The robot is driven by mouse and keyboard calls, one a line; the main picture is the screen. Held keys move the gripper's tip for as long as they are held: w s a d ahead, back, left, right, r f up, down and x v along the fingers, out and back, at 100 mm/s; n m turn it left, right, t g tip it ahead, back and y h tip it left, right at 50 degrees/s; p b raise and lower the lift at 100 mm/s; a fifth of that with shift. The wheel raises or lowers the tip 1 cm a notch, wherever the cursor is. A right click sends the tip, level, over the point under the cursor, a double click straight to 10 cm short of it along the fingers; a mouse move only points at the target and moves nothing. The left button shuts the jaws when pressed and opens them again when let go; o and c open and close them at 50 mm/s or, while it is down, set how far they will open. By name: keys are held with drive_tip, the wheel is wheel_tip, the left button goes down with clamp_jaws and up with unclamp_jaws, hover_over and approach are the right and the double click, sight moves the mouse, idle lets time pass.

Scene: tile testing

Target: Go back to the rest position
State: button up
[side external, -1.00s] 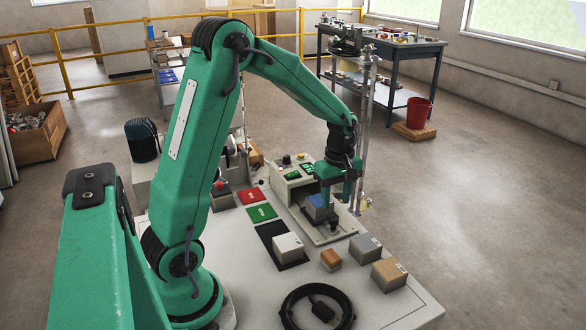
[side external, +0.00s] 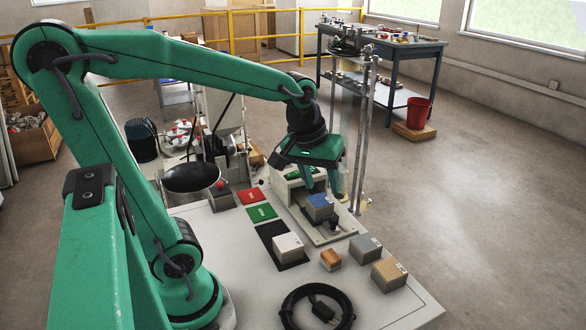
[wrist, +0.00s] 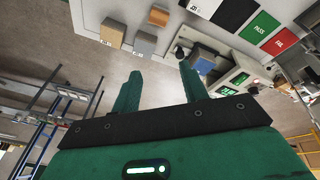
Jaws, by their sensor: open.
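My gripper (side external: 321,177) is open and empty. In the side external view it hangs just above and behind the blue-topped tile block (side external: 319,206), which sits on the plate of the testing machine (side external: 327,230). The gripper is tilted, and its fingers partly cover the machine behind. In the wrist view my two green fingers (wrist: 158,80) stand apart with nothing between them. The blue-topped block (wrist: 203,60) shows to the right of the right finger, apart from it.
A white block (side external: 288,247) sits on a black pad beside green and red pads (side external: 250,196). A small orange block (side external: 331,259), a grey block (side external: 365,248) and a tan block (side external: 389,274) stand at the right. A coiled black cable (side external: 318,309) lies in front. Two metal posts (side external: 368,125) rise behind the machine.

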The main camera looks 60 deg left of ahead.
drive_tip(key=s+d+r+m+t, duration=0.2)
drive_tip(key=s+d+m, duration=0.1)
drive_tip(key=s+m, duration=0.4)
drive_tip(key=shift+s+d, duration=0.2)
drive_tip(key=shift+s, duration=0.3)
